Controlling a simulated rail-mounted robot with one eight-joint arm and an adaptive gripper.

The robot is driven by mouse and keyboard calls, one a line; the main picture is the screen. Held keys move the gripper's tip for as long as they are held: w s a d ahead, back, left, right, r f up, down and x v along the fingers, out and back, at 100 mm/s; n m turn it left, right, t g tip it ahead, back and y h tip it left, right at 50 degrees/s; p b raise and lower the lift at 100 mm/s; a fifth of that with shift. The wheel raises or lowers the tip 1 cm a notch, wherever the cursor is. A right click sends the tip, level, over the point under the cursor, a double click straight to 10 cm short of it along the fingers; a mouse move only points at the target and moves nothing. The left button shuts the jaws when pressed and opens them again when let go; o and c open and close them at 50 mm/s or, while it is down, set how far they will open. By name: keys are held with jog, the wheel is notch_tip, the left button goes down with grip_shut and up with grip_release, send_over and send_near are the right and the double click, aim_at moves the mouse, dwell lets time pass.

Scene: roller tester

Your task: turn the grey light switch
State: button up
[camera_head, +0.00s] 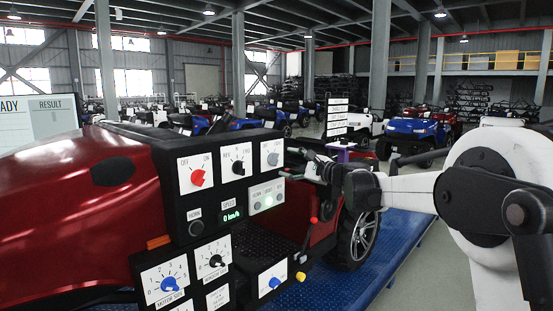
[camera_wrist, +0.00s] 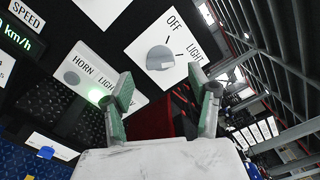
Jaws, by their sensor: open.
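The grey light switch (camera_head: 272,158) is a round knob on a white plate at the upper right of the black control panel. In the wrist view, the grey light switch (camera_wrist: 160,58) sits on its plate marked OFF and LIGHT. My gripper (camera_head: 287,163) is just right of the switch in the head view. In the wrist view, my gripper (camera_wrist: 161,78) is open, with its two green-padded fingers apart and pointing at the plate. The knob appears beyond the fingertips, between their lines. I cannot tell the exact gap, and no contact is clear.
A red knob (camera_head: 197,178) and a black knob (camera_head: 238,168) sit left of the switch. Below is a HORN, LIGHT plate (camera_head: 266,196) with a lit lamp. A red lever (camera_head: 313,221) and a yellow knob (camera_head: 300,277) stick out lower down.

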aim_at(277, 160)
jog(key=p+x, duration=0.1)
jog(key=x, duration=0.5)
